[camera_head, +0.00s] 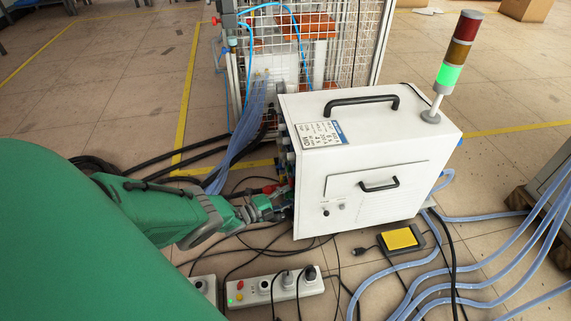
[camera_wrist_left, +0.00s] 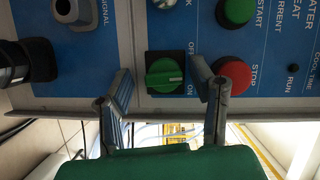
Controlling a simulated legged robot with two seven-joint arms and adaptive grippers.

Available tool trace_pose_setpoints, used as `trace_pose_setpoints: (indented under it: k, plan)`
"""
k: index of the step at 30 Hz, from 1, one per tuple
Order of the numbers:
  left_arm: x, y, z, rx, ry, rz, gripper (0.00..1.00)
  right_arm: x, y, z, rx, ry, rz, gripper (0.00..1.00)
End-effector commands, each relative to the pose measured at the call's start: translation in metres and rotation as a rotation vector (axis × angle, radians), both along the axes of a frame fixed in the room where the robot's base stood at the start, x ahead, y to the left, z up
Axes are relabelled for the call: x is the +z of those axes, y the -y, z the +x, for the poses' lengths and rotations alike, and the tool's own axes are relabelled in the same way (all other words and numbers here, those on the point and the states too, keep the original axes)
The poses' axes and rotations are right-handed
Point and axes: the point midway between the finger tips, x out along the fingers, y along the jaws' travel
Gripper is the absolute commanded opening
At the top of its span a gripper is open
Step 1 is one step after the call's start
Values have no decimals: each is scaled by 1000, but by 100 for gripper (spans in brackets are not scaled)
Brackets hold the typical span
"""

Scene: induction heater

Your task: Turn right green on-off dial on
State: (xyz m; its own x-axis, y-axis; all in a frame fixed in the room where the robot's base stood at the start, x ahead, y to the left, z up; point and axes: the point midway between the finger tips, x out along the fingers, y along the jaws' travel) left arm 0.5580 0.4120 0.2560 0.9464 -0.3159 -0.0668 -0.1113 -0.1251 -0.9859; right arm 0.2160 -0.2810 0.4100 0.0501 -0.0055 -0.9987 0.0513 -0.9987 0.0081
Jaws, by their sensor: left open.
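The green on-off dial (camera_wrist_left: 165,74) sits on a black square plate on the blue control panel in the left wrist view. OFF and ON labels show beside it. Its grip bar lies roughly across the picture, and I cannot tell which setting it marks. My left gripper (camera_wrist_left: 161,80) is open, with one finger on each side of the dial; contact is not clear. In the head view, my left gripper (camera_head: 272,206) is at the left face of the white heater box (camera_head: 355,150). That face is mostly hidden there. My right gripper is not in view.
A red STOP button (camera_wrist_left: 234,76) is close beside one finger, with a green START button (camera_wrist_left: 237,12) above it. A black connector (camera_wrist_left: 22,65) is at the left. A power strip (camera_head: 275,288), cables and a yellow pedal (camera_head: 400,239) lie on the floor.

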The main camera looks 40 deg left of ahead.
Motion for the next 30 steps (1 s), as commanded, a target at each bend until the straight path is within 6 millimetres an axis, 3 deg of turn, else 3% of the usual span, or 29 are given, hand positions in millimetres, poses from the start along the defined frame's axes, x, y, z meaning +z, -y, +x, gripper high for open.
trace_pose_setpoints:
  k: [5,14,24,30]
  plan:
    - [0,-3,-3,2,1,0,50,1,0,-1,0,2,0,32]
    - [3,-10,-27,3,-2,0,50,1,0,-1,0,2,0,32]
    - [5,-31,-92,2,-3,0,50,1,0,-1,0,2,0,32]
    - [6,-36,-111,-1,-3,1,50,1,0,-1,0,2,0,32]
